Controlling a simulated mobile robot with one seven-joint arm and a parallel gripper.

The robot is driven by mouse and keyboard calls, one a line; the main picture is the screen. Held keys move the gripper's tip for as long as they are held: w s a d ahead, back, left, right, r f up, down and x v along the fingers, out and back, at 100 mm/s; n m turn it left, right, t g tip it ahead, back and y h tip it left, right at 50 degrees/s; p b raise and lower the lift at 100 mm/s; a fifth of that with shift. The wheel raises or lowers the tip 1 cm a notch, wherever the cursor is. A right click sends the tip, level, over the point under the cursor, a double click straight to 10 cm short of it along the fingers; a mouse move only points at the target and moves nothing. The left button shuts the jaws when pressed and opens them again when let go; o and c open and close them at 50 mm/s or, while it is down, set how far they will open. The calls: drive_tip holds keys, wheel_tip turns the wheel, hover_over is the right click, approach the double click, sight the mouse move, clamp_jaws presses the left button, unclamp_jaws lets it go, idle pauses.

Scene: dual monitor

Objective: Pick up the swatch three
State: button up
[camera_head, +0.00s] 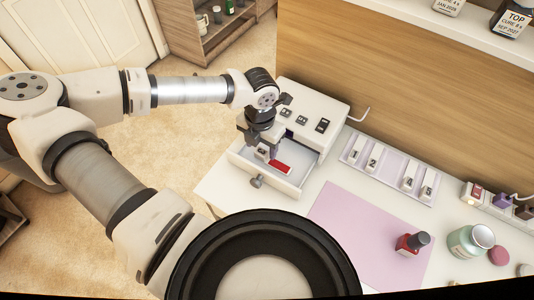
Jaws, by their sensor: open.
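A swatch with a red end (281,167) lies in the open drawer (305,173) of a white cabinet; its number cannot be read. I take it to be swatch three, since the swatch rack (392,172) holds pieces marked 1, 2, 4 and what looks like 5, with an empty gap between 2 and 4. My gripper (262,153) is open and points down into the drawer, just left of the red end. The gripper hides part of the drawer, and I cannot tell whether its fingers touch the swatch.
The white cabinet (318,103) stands behind the drawer, whose knob (257,182) faces front. A pink mat (350,235) carries a red polish bottle (408,244). A pale green jar (468,242) stands to the right. A wooden panel (400,95) rises behind the table.

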drive_tip(key=shift+f, duration=0.95)
drive_tip(key=shift+c, duration=0.3)
drive_tip(key=c, duration=1.1)
drive_tip(key=shift+o, duration=0.2)
drive_tip(key=shift+r, duration=0.2)
wheel_tip(320, 180, up, 20)
drive_tip(key=b, duration=0.3)
drive_tip(key=shift+f, duration=0.15)
